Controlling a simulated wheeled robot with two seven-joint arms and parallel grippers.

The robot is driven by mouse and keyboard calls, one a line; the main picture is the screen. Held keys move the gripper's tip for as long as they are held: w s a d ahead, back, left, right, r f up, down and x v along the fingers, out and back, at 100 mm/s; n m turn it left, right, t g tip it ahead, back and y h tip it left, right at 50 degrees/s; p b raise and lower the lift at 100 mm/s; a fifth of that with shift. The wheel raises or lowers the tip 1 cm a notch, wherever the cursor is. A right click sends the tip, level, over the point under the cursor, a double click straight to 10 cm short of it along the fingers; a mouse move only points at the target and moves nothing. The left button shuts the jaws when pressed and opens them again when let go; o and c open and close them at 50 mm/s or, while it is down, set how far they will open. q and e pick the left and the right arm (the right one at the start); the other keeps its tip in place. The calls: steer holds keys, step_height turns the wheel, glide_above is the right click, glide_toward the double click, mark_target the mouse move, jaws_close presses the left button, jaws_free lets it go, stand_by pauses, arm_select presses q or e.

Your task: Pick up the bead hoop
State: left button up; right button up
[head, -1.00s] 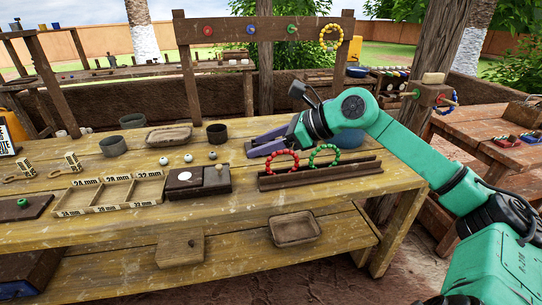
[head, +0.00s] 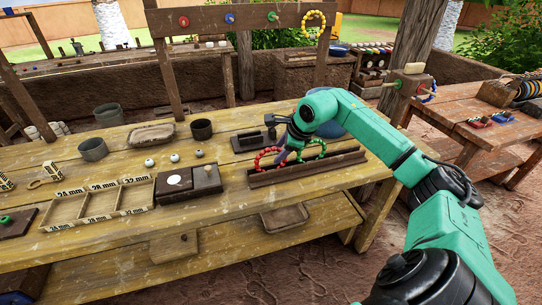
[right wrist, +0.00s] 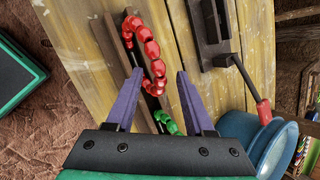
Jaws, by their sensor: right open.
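A red bead hoop (head: 262,165) stands upright in a slotted wooden rack (head: 290,177) on the yellow workbench. A green bead hoop (head: 321,148) stands to its right in the same rack, partly hidden by my arm. My right gripper (head: 284,155) points down just above the rack at the red hoop. In the right wrist view, my purple fingers (right wrist: 157,88) are apart, and the red hoop (right wrist: 153,50) shows beyond and between their tips. I see no hold on it. The green hoop (right wrist: 168,122) shows lower, between the fingers. My left gripper is out of view.
A dark tool on a block (head: 254,140) stands behind the rack, near a blue bowl (head: 333,121). A sorting tray (head: 100,201) and a dark box (head: 188,184) lie to the left. A yellow hoop (head: 314,25) hangs on the peg board.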

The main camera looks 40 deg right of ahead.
steer(key=shift+w+f, duration=0.2)
steer(key=shift+f, duration=0.05)
steer(key=shift+s, duration=0.1)
jaws_close()
